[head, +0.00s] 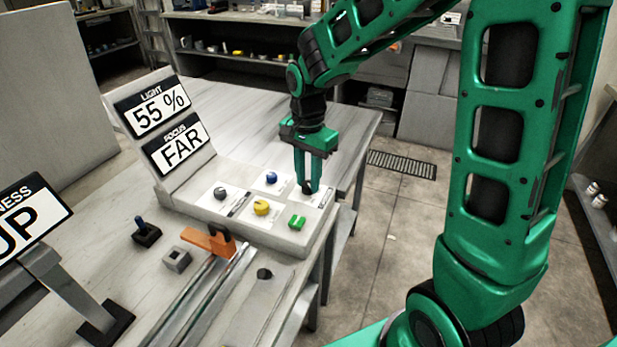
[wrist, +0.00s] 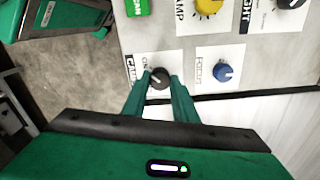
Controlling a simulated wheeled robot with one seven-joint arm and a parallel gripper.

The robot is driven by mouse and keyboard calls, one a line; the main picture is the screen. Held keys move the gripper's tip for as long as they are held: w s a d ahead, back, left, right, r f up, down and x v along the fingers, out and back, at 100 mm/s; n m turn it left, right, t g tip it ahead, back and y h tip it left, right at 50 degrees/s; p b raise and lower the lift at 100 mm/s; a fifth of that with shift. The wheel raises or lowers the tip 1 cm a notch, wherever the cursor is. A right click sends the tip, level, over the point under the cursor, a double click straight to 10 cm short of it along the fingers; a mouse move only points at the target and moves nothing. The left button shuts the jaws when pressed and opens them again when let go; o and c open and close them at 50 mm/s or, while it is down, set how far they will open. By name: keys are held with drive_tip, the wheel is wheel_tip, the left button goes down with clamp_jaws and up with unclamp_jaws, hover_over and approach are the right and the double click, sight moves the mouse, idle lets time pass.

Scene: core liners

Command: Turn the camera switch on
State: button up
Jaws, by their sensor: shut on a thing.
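The camera switch is a small dark round knob (wrist: 157,81) on a white plate lettered "CAM…", with "ON" printed beside it. In the head view the knob (head: 307,187) sits at the far right corner of the sloped grey panel (head: 327,226). My gripper (head: 309,186) points down over it, one green finger on each side. In the wrist view my gripper (wrist: 159,84) is shut on the knob. A small pale mark shows on the knob's top; its exact setting is hard to read.
Near the knob are a blue knob (head: 271,178), a yellow lamp knob (head: 261,208), a black light knob (head: 220,193) and a green scan control (head: 297,222). Screens behind read "LIGHT 55 %" (head: 151,108) and "FOCUS FAR" (head: 178,144). An orange piece (head: 206,241) and metal rail (head: 205,293) lie in front.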

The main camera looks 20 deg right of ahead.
sight(307, 183)
drive_tip(key=shift+w+r, duration=0.1)
drive_tip(key=shift+w, duration=0.05)
idle(0.4)
drive_tip(key=o, duration=1)
drive_tip(key=shift+o, duration=0.2)
wheel_tip(307, 183, up, 11)
drive_tip(key=shift+f, duration=0.2)
drive_tip(key=s+d+n, duration=0.2)
drive_tip(key=s+d, duration=0.8)
drive_tip(key=d, duration=0.1)
drive_tip(key=s+d+f+n, duration=0.1)
drive_tip(key=s+d+f, duration=0.1)
drive_tip(key=s, duration=0.6)
drive_tip(key=s+d+f+n, duration=0.2)
drive_tip(key=s+d, duration=0.2)
drive_tip(key=s, duration=0.4)
drive_tip(key=shift+s+d+f, duration=0.2)
drive_tip(key=shift+s+d, duration=0.05)
drive_tip(key=shift+d, duration=0.1)
